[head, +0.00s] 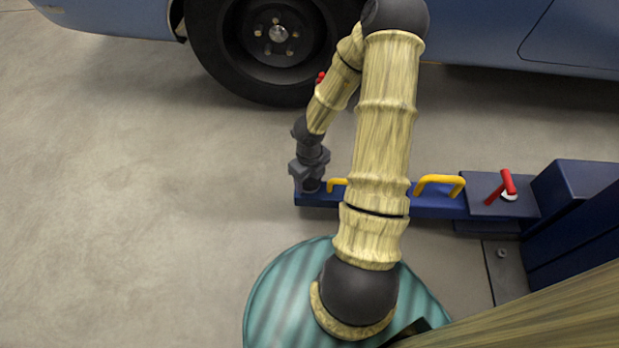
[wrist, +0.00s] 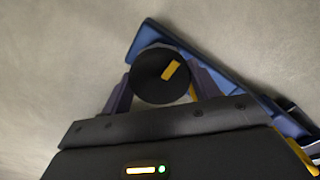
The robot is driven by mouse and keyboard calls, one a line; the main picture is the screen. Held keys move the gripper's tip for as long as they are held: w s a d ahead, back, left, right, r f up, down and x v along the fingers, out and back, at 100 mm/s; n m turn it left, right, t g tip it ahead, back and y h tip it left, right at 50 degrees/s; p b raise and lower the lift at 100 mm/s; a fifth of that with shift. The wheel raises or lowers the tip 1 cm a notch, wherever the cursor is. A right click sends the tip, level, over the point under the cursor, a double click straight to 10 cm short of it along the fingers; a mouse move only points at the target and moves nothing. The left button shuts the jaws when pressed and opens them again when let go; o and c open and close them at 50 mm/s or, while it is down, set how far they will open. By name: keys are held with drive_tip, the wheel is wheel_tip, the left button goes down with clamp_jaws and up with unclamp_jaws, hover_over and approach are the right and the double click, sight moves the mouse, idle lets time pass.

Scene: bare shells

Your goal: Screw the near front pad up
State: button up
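The near front pad (wrist: 150,78) is a round black disc with a yellow mark on its top, at the end of the blue lift arm (wrist: 155,32). In the head view the pad (head: 312,186) is a small dark piece mostly hidden under my gripper (head: 308,172). My gripper points down over the arm's free end. In the wrist view my gripper (wrist: 160,74) has one finger on each side of the pad, and both fingertips appear to touch its rim. The pad's screw stem is hidden beneath it.
Yellow handles (head: 440,183) stand on the blue lift arm. A red lever (head: 506,184) sits nearer the blue lift column (head: 575,210). A blue car with a black wheel (head: 275,40) stands behind. The floor on the left (head: 120,190) is clear.

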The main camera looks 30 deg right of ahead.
drive_tip(key=shift+c, duration=0.9)
